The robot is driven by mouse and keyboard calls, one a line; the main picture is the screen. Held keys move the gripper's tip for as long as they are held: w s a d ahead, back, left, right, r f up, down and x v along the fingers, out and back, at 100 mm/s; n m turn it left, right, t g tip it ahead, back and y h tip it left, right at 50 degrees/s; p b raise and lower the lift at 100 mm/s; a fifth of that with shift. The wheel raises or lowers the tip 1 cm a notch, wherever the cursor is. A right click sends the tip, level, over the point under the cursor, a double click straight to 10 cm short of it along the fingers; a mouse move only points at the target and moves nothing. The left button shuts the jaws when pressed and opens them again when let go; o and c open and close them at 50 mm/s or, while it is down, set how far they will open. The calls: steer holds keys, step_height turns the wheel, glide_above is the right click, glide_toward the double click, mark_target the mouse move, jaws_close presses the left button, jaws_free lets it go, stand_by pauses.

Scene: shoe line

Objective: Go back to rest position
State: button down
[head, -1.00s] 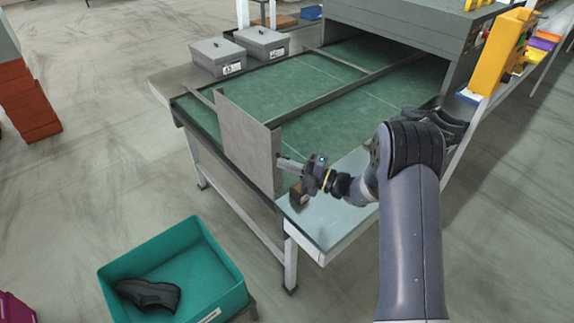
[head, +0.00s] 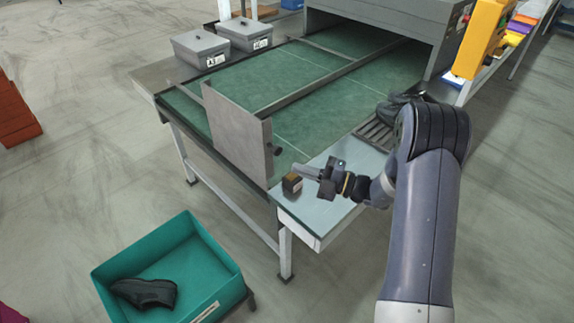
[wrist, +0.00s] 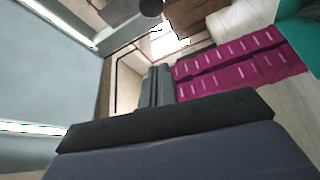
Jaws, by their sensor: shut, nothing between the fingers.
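My gripper (head: 306,170) is shut and empty in the head view. It is over the light table end at the conveyor's near right corner, its fingers pointing left. In the wrist view the shut fingers (wrist: 157,86) show at the middle with nothing held. My arm reaches in from the right.
A grey upright plate (head: 238,135) stands at the green conveyor's (head: 300,85) near end, left of my gripper. A teal bin (head: 215,255) with a black shoe (head: 145,291) stands on the floor. Two grey boxes (head: 200,47) sit at the back left. Magenta crates (wrist: 230,65) show in the wrist view.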

steer(key=shift+s+d+f, duration=0.1)
steer(key=shift+s+d, duration=0.05)
steer(key=shift+d, duration=0.3)
steer(key=shift+a, duration=0.1)
